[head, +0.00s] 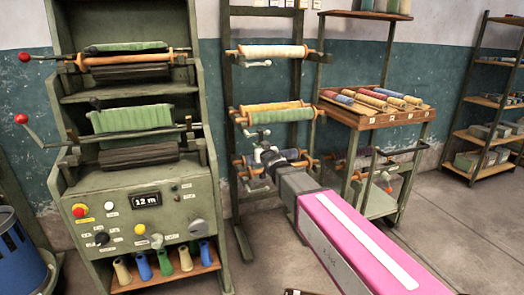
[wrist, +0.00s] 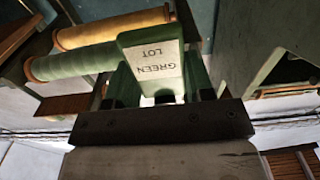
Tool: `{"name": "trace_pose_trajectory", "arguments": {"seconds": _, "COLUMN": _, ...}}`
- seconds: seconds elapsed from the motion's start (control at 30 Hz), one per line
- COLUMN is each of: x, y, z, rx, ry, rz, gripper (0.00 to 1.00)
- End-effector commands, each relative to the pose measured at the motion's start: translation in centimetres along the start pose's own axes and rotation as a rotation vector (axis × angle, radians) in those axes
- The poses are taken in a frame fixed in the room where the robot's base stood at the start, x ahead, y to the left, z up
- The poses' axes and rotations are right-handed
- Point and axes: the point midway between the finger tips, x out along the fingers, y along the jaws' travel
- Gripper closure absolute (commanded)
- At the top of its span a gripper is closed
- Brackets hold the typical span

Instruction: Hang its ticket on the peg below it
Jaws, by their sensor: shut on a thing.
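My gripper (head: 266,152) is at the middle rack, just below a green roll (head: 283,116) in the head view. In the wrist view my gripper (wrist: 165,98) is shut on a green-edged ticket (wrist: 157,66) with a white face. The face reads "GREEN LOT", upside down in this view. The green roll (wrist: 75,67) lies left of the ticket there, with a yellow roll (wrist: 112,36) beside it. The peg below the green roll cannot be made out clearly; my gripper and arm cover that area in the head view. The ticket is too small to make out there.
The rack (head: 238,180) also holds a white roll (head: 272,51) higher up and dark rolls lower, behind my gripper. A green machine (head: 150,190) with rollers and cranks stands left. A cart (head: 385,119) with coloured rolls stands close on the right. Open floor lies beyond it.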

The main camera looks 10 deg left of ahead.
Motion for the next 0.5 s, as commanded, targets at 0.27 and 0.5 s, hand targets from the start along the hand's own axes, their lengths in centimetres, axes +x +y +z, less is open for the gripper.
{"name": "trace_pose_trajectory", "arguments": {"seconds": 0.27, "x": 2.1, "y": 0.0, "z": 0.0, "rx": 0.000, "ry": 0.000, "rz": 0.000, "gripper": 0.75}}
{"name": "trace_pose_trajectory", "arguments": {"seconds": 0.5, "x": 3.1, "y": 0.0, "z": 0.5, "rx": 0.001, "ry": -0.001, "rz": 0.000, "gripper": 0.75}}
